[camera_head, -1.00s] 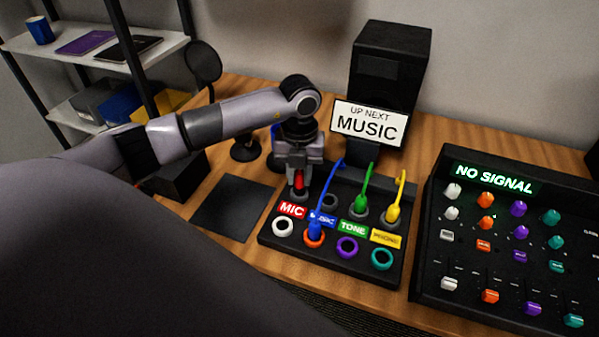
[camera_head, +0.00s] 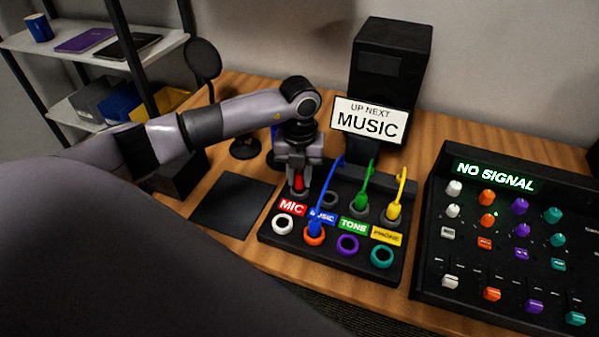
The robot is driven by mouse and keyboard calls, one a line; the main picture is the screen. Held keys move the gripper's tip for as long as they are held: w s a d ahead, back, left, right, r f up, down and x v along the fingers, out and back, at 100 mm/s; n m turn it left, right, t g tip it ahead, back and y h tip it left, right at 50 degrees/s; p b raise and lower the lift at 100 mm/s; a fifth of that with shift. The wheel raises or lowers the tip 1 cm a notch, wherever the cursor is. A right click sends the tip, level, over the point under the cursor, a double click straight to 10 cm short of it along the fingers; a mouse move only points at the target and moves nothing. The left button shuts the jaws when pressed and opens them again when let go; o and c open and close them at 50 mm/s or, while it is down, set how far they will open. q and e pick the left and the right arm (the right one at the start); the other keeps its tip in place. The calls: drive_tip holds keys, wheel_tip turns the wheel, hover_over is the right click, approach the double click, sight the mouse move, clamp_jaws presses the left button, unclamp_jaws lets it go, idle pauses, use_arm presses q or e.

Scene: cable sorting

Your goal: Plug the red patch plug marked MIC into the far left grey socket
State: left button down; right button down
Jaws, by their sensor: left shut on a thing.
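My left gripper (camera_head: 299,180) is shut on the red plug (camera_head: 298,183) at the left end of the far row of the black patch panel (camera_head: 270,235). The plug stands roughly upright over the far left grey socket (camera_head: 297,194), just behind the red MIC label (camera_head: 291,207). The fingers cover most of the plug, and I cannot tell how deep it sits. My right gripper is not in view.
A blue plug (camera_head: 315,225) stands in the orange-ringed near socket. Green (camera_head: 363,200) and yellow (camera_head: 394,205) plugs stand in far grey sockets. A mixer (camera_head: 430,250) showing NO SIGNAL is at right. A MUSIC sign (camera_head: 368,124) stands behind the panel. A dark mat (camera_head: 232,205) lies left.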

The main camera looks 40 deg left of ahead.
use_arm(q)
drive_tip(key=shift+f, duration=0.3)
idle(0.5)
idle(0.3)
drive_tip(key=shift+c, duration=1.9)
unclamp_jaws()
drive_tip(key=shift+r, duration=0.1)
drive_tip(key=shift+r+p, duration=2.6)
drive_tip(key=shift+r, duration=0.9)
drive_tip(key=shift+f, duration=0.1)
